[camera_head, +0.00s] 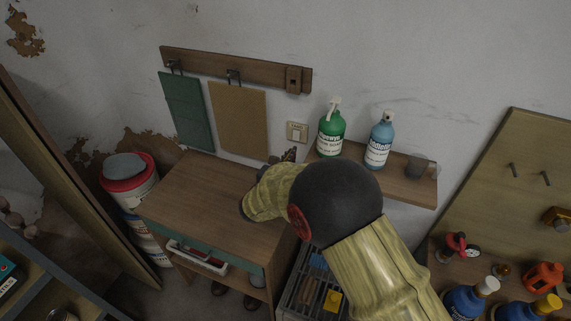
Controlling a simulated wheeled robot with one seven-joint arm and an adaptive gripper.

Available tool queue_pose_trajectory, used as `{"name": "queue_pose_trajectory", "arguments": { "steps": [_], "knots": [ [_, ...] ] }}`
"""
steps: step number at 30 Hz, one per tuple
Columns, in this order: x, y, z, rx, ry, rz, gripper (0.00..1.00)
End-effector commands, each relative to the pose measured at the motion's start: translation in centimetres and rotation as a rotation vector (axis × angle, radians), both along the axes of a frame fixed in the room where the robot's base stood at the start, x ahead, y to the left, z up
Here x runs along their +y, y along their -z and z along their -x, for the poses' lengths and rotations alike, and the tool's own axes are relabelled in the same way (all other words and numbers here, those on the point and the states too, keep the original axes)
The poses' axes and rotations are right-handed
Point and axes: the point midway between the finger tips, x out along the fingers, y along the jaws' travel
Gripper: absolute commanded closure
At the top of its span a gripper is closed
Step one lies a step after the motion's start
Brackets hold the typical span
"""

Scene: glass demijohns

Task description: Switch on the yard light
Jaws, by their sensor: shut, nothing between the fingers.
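A small cream wall switch (297,131) is on the white wall, left of the shelf with the bottles. It is too small to tell which way its rocker sits. My gripper (289,154) is shut and empty, just below and slightly left of the switch in the picture. Its dark fingers are small here, and I cannot tell whether they touch the wall. My arm, in a pale yellow sleeve with a dark round joint, hides part of the table and the shelf's left end.
A wall shelf (402,183) holds a green bottle (331,137), a blue bottle (379,143) and a grey cup (417,166). A wooden table (199,192) stands below. Green (187,113) and brown (238,120) boards hang from a rail (215,67). Buckets (131,184) stand left.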

Motion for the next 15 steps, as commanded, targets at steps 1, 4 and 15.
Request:
{"name": "queue_pose_trajectory", "arguments": {
  "steps": [1, 4, 15],
  "knots": [
    [-0.5, 0.3, -1.0, -0.001, 0.004, 0.000, 1.00],
    [-1.1, 0.6, -2.6, 0.000, 0.003, 0.000, 1.00],
    [-2.2, 0.9, -5.3, 0.000, 0.000, 0.000, 1.00]
  ]
}}
